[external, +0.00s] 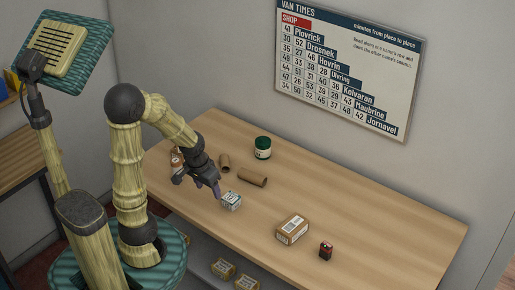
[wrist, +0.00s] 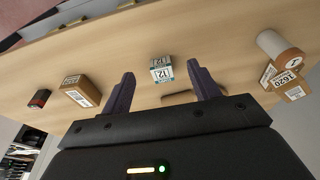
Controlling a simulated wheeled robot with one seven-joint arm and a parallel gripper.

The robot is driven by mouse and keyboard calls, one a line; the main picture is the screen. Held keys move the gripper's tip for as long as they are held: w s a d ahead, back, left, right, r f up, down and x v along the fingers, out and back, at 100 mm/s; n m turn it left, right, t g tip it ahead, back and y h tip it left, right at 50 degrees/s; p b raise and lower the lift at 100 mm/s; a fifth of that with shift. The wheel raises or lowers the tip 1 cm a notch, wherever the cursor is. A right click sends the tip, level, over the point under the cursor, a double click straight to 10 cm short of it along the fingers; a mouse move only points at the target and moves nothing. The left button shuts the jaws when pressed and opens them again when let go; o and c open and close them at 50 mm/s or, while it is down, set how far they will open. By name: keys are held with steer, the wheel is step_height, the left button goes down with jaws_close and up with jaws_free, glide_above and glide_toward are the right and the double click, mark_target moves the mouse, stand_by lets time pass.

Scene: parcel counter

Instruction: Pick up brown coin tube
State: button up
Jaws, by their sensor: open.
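Two brown tubes lie on the counter behind my gripper in the external view: a longer one (external: 252,177) on its side and a shorter one (external: 224,162) to its left. I cannot tell for certain which is the coin tube. In the wrist view, only a brown sliver (wrist: 180,98) shows between the finger bases, mostly hidden by my gripper; it may be one of the tubes. My gripper (external: 207,192) is open and empty above the counter, left of the tubes' front side. Its dark purple fingers also show in the wrist view (wrist: 162,85).
A small white and teal box (external: 231,201) stands just right of my fingertips. A brown parcel (external: 292,230) and a black and red item (external: 326,250) stand farther right. A green jar (external: 263,147) stands at the back. The counter's right end is clear.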

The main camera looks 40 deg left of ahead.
steer(key=n+t+h+p, duration=0.35)
steer(key=n+t, duration=1.15)
steer(key=n, duration=2)
glide_toward(174, 167)
steer(key=s+y, duration=0.1)
steer(key=s, duration=0.2)
steer(key=shift+s+d, duration=0.1)
steer(key=shift+s, duration=0.15)
steer(key=shift+m, duration=0.3)
steer(key=w+p, duration=0.1)
steer(key=w, duration=0.3)
steer(key=w+d+p, duration=0.1)
steer(key=w, duration=0.3)
steer(key=w+p, duration=0.1)
steer(key=w, duration=0.3)
steer(key=shift+d+p, duration=0.3)
steer(key=shift+p, duration=0.1)
